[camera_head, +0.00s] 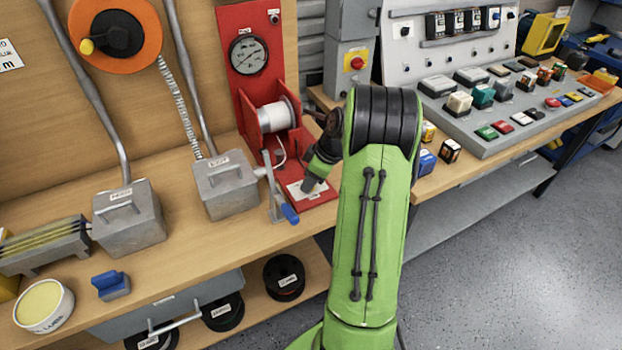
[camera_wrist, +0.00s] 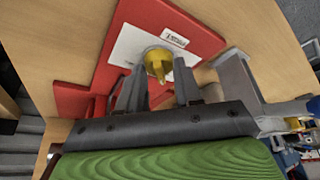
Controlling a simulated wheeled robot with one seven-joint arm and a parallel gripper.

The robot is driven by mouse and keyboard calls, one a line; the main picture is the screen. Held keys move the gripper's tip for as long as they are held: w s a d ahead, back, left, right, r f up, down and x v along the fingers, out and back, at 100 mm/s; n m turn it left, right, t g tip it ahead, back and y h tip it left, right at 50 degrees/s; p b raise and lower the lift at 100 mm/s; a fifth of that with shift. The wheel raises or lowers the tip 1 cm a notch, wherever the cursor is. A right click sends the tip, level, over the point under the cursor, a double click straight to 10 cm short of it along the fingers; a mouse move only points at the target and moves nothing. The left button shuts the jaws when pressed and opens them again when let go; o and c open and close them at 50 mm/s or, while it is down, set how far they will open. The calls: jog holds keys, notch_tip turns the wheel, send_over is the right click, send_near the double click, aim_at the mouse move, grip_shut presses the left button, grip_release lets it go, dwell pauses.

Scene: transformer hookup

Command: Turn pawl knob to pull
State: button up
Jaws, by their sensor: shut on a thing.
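The pawl knob (camera_wrist: 158,62) is yellow with a small pointer and sits on a white label plate (camera_wrist: 128,46) on the red base. My gripper (camera_wrist: 158,75) is shut on it in the wrist view, with one finger on each side. In the head view my gripper (camera_head: 308,186) reaches down to the white plate (camera_head: 296,192) on the red winch stand (camera_head: 262,60). There the knob is hidden behind the gripper. The plate's lettering is too small to read.
A white drum (camera_head: 272,117) and a round gauge (camera_head: 248,55) are on the red stand. A crank with a blue handle (camera_head: 290,214) stands just left of my gripper. A grey box (camera_head: 226,186) is further left. A switch panel (camera_head: 500,110) lies to the right.

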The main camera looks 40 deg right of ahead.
jog(key=m+h, duration=0.1)
jog(key=m, duration=0.1)
jog(key=m+b, duration=0.1)
jog(key=m, duration=0.1)
jog(key=shift+a+m+h, duration=0.2)
jog(key=shift+m+h, duration=0.1)
jog(key=shift+h, duration=0.1)
jog(key=m, duration=0.2)
jog(key=m+h+b, duration=0.1)
jog(key=m, duration=0.1)
jog(key=shift+a+h, duration=0.1)
jog(key=shift+h, duration=0.2)
jog(key=m, duration=0.2)
jog(key=m+g+h, duration=0.1)
jog(key=m, duration=0.1)
jog(key=shift+a+m+h, duration=0.1)
jog(key=shift+m+h, duration=0.2)
jog(key=shift+m, duration=0.1)
jog(key=shift+w+m+g+h, duration=0.1)
jog(key=shift+m+g+h, duration=0.35)
jog(key=shift+m, duration=1.45)
jog(key=o, duration=1)
